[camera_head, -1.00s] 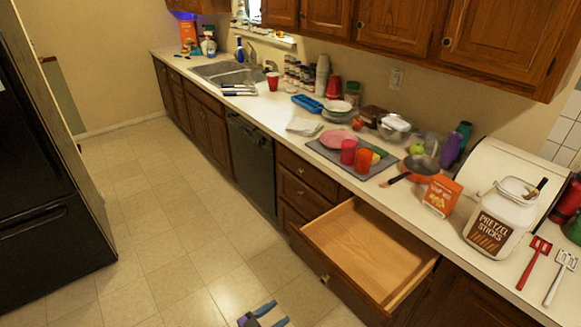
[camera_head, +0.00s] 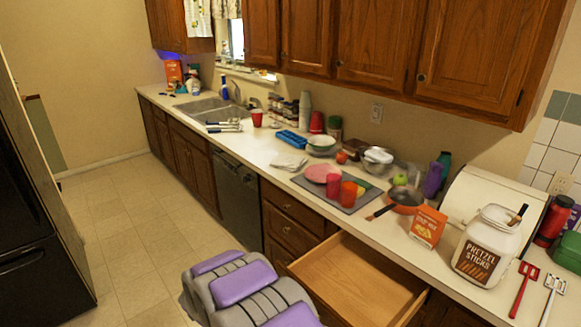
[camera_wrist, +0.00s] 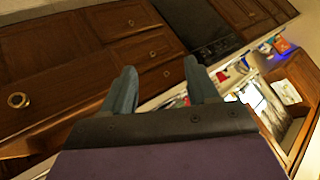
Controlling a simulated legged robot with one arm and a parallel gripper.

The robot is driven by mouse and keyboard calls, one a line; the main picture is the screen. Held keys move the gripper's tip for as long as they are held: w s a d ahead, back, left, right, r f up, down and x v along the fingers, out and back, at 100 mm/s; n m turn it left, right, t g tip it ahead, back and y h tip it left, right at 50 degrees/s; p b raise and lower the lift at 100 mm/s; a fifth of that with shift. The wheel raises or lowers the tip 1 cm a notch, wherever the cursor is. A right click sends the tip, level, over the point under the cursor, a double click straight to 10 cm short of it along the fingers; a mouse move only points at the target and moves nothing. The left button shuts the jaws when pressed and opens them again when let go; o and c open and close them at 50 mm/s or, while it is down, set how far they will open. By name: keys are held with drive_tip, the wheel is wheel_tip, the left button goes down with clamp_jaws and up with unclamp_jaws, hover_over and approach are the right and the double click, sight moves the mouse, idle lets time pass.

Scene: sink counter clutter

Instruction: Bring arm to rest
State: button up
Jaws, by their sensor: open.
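My gripper (camera_wrist: 162,78) shows in the wrist view with its two grey-blue fingers spread apart and nothing between them. Wooden cabinet fronts and the counter lie beyond the fingers, and the picture is steeply tilted. In the head view my grey and purple arm is at the bottom centre, over the floor and left of the open drawer (camera_head: 350,284). The fingers cannot be made out there. The drawer is pulled out and looks empty.
The counter holds a pretzel jar (camera_head: 486,246), an orange box (camera_head: 427,226), a pan (camera_head: 404,200), red cups and a grey mat (camera_head: 308,182). A sink (camera_head: 212,110) is farther back. The tiled floor (camera_head: 130,220) is clear at left.

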drive_tip(key=s+d+r+n+g+y, duration=0.2)
drive_tip(key=s+d+r+n+g, duration=0.1)
drive_tip(key=s+d+r, duration=0.4)
drive_tip(key=s+d+r+n+g+y, duration=0.2)
drive_tip(key=s+r, duration=0.3)
drive_tip(key=r, duration=0.4)
drive_tip(key=s+d+r+g+h, duration=0.1)
drive_tip(key=s+d+g+h, duration=0.1)
drive_tip(key=s+d, duration=1)
drive_tip(key=s+d+r+n+g+h, duration=0.1)
drive_tip(key=s+d+g, duration=0.3)
drive_tip(key=s+d, duration=0.9)
drive_tip(key=s+h, duration=0.1)
drive_tip(key=s, duration=0.6)
drive_tip(key=shift+r+g+h, duration=0.3)
drive_tip(key=shift+r, duration=0.1)
drive_tip(key=shift+a, duration=0.1)
drive_tip(key=shift+c, duration=0.3)
